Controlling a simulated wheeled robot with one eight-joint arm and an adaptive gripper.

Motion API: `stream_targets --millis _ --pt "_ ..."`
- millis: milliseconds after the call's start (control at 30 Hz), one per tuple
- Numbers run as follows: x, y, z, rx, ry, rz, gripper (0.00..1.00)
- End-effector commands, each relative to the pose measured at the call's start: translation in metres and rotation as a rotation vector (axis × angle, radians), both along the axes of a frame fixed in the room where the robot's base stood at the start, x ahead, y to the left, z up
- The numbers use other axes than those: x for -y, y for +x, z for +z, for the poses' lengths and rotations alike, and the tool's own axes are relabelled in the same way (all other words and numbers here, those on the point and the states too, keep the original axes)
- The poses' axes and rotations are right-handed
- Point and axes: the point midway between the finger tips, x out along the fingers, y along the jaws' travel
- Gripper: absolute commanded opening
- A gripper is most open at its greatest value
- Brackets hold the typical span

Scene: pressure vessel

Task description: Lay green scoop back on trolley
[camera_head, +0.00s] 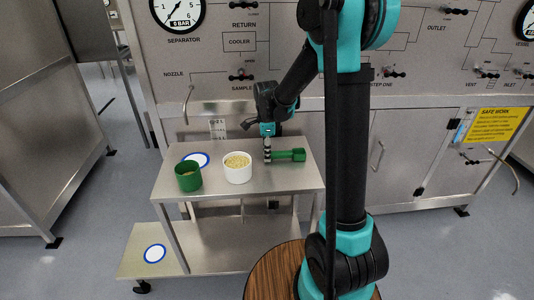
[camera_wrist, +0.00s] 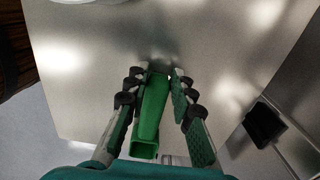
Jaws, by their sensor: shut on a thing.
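The green scoop (camera_head: 290,155) is at the right part of the steel trolley top (camera_head: 250,189), lying roughly level and pointing to the right in the head view. My gripper (camera_head: 267,156) reaches down from above and is shut on the scoop. In the wrist view the green scoop (camera_wrist: 152,110) lies between the two fingers of my gripper (camera_wrist: 154,82), with the trolley top (camera_wrist: 90,60) beneath. The scoop is at or just above the surface; I cannot tell whether it touches. Its far end is partly hidden by the fingers.
A white tub of yellowish grains (camera_head: 237,168) stands left of the scoop. A green cup (camera_head: 188,176) stands further left, beside a blue-rimmed white disc (camera_head: 199,158). Another such disc (camera_head: 154,253) lies on the low shelf. The trolley top's front right is clear. A panel wall stands behind.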

Motion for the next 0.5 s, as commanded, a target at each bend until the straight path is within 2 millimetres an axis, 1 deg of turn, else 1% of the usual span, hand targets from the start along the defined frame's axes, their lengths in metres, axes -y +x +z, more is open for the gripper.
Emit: stream_targets --millis 167,200,333,500 --pt "0.0 0.0001 -0.0021 0.0 0.0 0.0 0.0" --pt "0.0 0.0 -0.002 0.0 0.0 0.0 0.27" --pt "0.0 0.0 -0.0018 0.0 0.0 0.0 0.43" --pt "0.0 0.0 -0.0017 0.0 0.0 0.0 0.44"
